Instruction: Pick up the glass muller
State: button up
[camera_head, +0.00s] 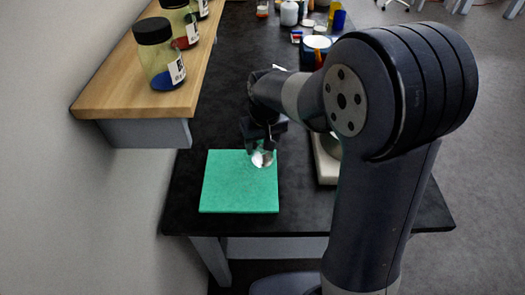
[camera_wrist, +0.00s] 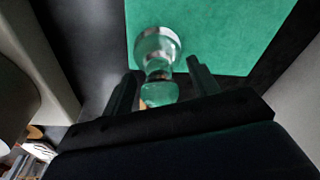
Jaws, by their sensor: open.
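The glass muller (camera_head: 262,158) is a small clear piece with a wide round end. It is at the upper right part of the green mat (camera_head: 238,190) on the dark table. In the wrist view the muller (camera_wrist: 157,47) shows its round end away from me and its narrower handle toward me. My gripper (camera_head: 264,144) is open above the muller. In the wrist view its two fingers (camera_wrist: 158,78) stand on either side of the handle, with gaps visible. I cannot tell whether either finger touches the glass.
A wooden shelf (camera_head: 150,65) with jars, the nearest a black-lidded jar of blue pigment (camera_head: 160,55), overhangs the table's left side. A pale slab (camera_head: 325,160) lies right of the mat, partly behind my arm. Several containers stand at the table's far end.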

jog(key=shift+c, duration=0.6)
grip_shut()
notch_tip(320, 180, up, 10)
jog(key=shift+r, duration=0.1)
jog(key=c, duration=0.5)
grip_release()
jog(key=c, duration=0.4)
jog(key=shift+a, duration=0.1)
